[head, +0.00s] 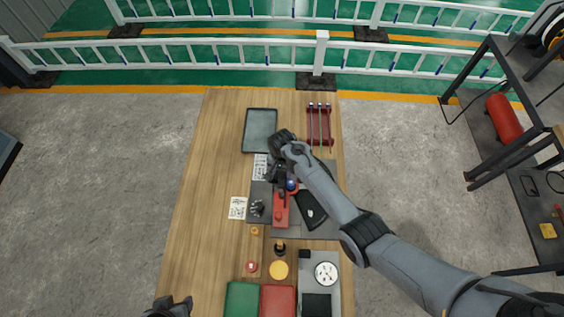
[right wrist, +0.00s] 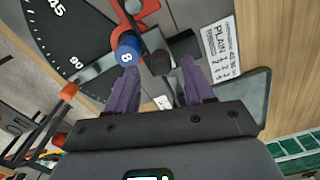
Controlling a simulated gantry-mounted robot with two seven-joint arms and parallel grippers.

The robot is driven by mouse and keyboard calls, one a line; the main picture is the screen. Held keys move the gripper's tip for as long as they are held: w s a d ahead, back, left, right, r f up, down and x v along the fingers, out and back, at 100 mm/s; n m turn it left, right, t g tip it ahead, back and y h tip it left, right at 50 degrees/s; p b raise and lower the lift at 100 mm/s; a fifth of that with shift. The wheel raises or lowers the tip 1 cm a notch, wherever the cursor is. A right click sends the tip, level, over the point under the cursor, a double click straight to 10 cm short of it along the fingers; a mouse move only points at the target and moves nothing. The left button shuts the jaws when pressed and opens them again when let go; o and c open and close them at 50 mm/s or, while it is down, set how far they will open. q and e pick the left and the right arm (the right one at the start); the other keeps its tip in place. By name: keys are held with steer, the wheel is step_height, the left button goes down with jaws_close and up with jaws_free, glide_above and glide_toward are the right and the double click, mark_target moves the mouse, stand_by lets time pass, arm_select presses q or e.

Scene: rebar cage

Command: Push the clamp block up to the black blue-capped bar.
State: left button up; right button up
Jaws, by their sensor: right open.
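In the right wrist view a blue cap marked 8 (right wrist: 127,48) sits just past the tip of one finger of my right gripper (right wrist: 160,72). A dark rounded piece (right wrist: 160,62) lies between the fingertips, with gaps visible beside it; I cannot tell whether it is the clamp block or the bar. The gripper is open. In the head view my right gripper (head: 281,172) is over the bending fixture, hiding part of it; the blue cap (head: 291,184) shows beside a red block (head: 281,210). My left gripper (head: 170,306) is partly cut off at the bottom edge.
A black angle plate (head: 311,211) lies right of the red block. A grey tray (head: 260,141) and a red rack with bars (head: 319,138) stand at the far end. Printed sheets (head: 238,208) lie left. Green (head: 241,300) and red bins stand near. The table's left side is clear.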

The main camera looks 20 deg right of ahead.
mark_target(282, 174)
step_height(282, 174, up, 10)
steer(key=shift+f, duration=0.25)
stand_by(0.5)
steer(key=s+d+f+g+p, duration=0.1)
steer(key=s+f, duration=0.3)
steer(key=s, duration=0.4)
steer(key=s+d+f+g+p, duration=0.1)
steer(key=s+f, duration=0.3)
steer(key=s, duration=0.5)
steer(key=s+d+f+g+p, duration=0.1)
steer(key=s+f, duration=0.3)
steer(key=s, duration=0.5)
steer(key=shift+d+h, duration=0.3)
steer(key=shift+d, duration=0.15)
steer(key=s+r+n+t+p, duration=0.1)
steer(key=s+r+n, duration=0.1)
steer(key=s+r, duration=0.3)
step_height(282, 174, up, 18)
steer(key=n+t, duration=0.5)
steer(key=n, duration=0.3)
steer(key=shift+w+a+f+t+y+p, duration=0.2)
steer(key=shift+w+a+t+y+p, duration=0.15)
steer(key=shift+a+y, duration=0.1)
